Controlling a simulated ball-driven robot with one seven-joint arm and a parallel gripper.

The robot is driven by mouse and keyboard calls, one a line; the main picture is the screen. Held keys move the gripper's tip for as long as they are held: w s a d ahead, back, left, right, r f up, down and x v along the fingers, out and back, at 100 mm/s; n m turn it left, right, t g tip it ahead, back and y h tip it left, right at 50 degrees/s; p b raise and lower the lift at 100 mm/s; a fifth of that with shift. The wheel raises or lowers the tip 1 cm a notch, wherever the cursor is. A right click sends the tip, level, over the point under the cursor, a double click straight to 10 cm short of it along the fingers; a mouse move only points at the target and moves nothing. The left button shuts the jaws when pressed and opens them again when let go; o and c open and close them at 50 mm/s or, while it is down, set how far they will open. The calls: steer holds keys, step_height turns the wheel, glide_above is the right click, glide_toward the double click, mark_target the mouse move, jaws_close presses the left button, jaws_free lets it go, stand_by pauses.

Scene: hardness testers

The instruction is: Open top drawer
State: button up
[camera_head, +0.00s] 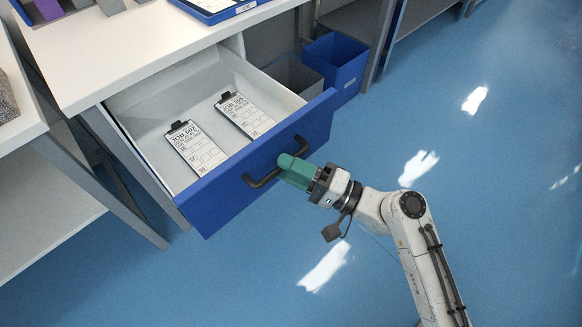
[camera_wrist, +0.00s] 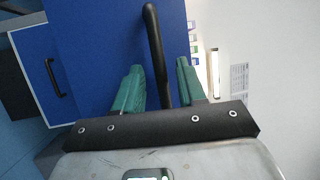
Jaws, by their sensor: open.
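The top drawer (camera_head: 262,172) is pulled out from under the white worktop, its blue front facing my arm. Two job cards on clipboards, one on the left (camera_head: 196,149) and one on the right (camera_head: 245,114), lie inside it. Its dark bar handle (camera_head: 262,181) shows on the front, and also in the wrist view (camera_wrist: 153,40). Contact with the bar cannot be told.
A blue bin (camera_head: 340,62) and a grey bin (camera_head: 290,74) stand behind the drawer, to the right. A blue tray (camera_head: 225,12) is on the worktop (camera_head: 115,55). Another blue front with a dark handle (camera_wrist: 53,65) shows in the wrist view. The blue floor at right is clear.

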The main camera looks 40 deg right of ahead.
steer(key=v, duration=1)
steer(key=shift+s, duration=0.35)
steer(key=shift+d+f, duration=0.1)
steer(key=shift+f, duration=0.1)
